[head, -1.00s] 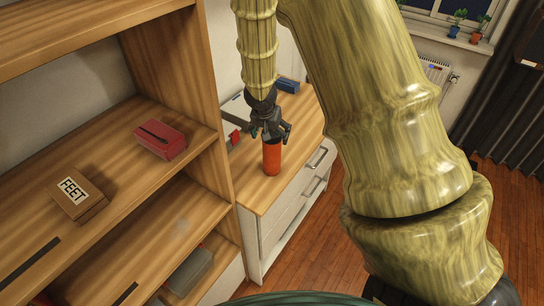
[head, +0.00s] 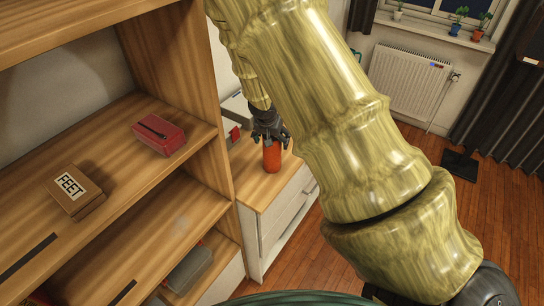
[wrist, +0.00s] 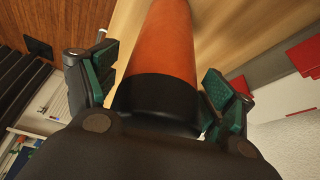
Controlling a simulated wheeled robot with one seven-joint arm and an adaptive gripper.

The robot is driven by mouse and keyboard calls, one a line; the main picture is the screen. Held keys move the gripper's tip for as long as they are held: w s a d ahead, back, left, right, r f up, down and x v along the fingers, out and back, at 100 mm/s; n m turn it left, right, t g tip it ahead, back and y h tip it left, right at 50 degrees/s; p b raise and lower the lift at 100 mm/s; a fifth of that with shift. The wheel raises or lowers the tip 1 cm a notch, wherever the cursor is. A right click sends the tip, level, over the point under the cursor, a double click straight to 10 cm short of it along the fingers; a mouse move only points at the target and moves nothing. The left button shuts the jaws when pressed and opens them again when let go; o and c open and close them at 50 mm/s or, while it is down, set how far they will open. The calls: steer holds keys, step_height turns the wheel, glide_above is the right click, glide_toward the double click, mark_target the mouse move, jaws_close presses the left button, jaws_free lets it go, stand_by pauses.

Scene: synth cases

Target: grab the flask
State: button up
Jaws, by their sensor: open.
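The flask (head: 272,157) is an orange cylinder standing upright on the wooden top of a white drawer cabinet in the head view. In the wrist view the flask (wrist: 162,50) shows its orange body and black end. My gripper (head: 270,136) is at the upper end of the flask, with its fingers pointing down around it. In the wrist view my gripper (wrist: 160,92) is open, with one green-padded finger on each side of the black end. A gap shows beside the fingers, and I cannot tell whether either touches the flask.
A wooden shelf unit (head: 175,70) stands left of the cabinet (head: 262,193). It holds a red case (head: 158,136) and a box marked FEET (head: 75,192). A small red item (head: 234,134) lies behind the flask. The floor to the right is largely open.

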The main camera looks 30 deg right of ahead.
steer(key=c, duration=1.5)
steer(key=shift+c, duration=0.2)
